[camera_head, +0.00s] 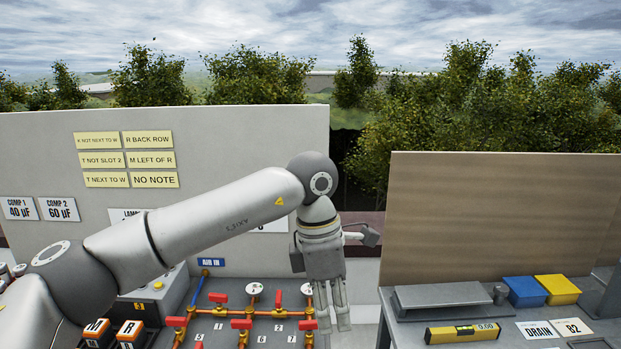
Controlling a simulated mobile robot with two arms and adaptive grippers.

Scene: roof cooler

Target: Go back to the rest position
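My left arm reaches in from the left. Its gripper (333,326) hangs fingers-down in front of the gap between the two boards, by the right end of the pipe panel (262,328). The two fingers show side by side with nothing seen between them. How far apart they are is unclear from this angle. My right arm and gripper are not in view.
Red-handled valves (241,324) and gauges (254,289) stand on the panel close left of the gripper. A beige board (490,215) stands behind.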

